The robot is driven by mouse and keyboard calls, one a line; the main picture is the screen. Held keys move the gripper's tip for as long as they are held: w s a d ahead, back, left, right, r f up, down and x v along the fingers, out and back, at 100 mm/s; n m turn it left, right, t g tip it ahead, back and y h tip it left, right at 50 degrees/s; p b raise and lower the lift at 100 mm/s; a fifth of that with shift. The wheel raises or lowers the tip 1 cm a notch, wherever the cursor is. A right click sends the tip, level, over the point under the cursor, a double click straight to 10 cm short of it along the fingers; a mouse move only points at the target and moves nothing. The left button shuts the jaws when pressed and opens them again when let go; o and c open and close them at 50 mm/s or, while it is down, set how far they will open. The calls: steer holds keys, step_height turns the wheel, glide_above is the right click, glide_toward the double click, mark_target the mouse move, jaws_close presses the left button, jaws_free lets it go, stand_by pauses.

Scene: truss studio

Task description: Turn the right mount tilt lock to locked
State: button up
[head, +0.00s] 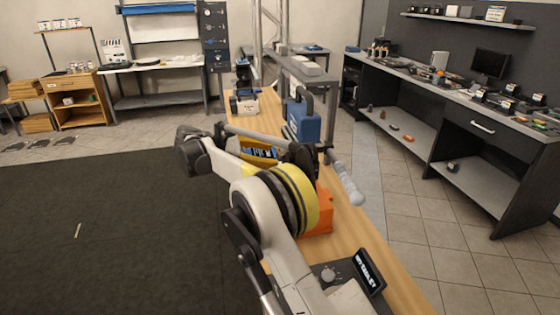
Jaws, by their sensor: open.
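My arm rises from the bottom of the head view, and its dark end, my gripper (194,152), is at the upper left of the arm, over the dark mat's far side. Its jaws are open; nothing shows between them. A grey tube (262,142) runs over the bench behind my arm, with a dark fitting (301,156) on it and a pale blue grip (346,184) at its right end. I cannot pick out the right mount's tilt lock or its setting; my arm hides part of this area. My gripper appears apart from the tube.
A long wooden bench (352,232) carries an orange block (317,218), a blue case (302,122), a yellow bin (257,151) and a panel with a knob (329,274). A dark mat (100,225) leaves open floor at left. A dark workbench (470,160) stands at right.

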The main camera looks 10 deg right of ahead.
mark_target(277, 156)
steer(key=shift+b+x, duration=0.45)
steer(key=shift+x, duration=1.5)
jaws_close()
